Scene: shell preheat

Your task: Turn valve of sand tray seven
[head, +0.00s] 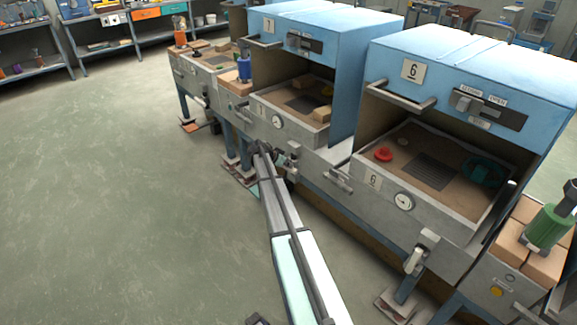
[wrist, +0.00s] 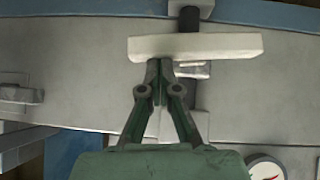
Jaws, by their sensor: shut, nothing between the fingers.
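The valve of sand tray seven has a pale lever (wrist: 220,46) lying nearly level across a dark pipe in the wrist view. My gripper (wrist: 159,70) is shut and empty, its tips at the lower edge of the lever's left half; I cannot tell whether they touch it. In the head view sand tray seven (head: 290,127) is the middle tray, with a gauge on its front, under the blue hood marked seven (head: 345,30). My arm reaches toward its front from below and partly hides the valve area.
Sand tray six (head: 440,208) is at the right, with its own valve (head: 415,258) below and a red object (head: 383,154) in it. A green-handled tool (head: 547,228) stands on bricks far right. A gauge (wrist: 265,168) shows at the wrist view's lower right. The left floor is clear.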

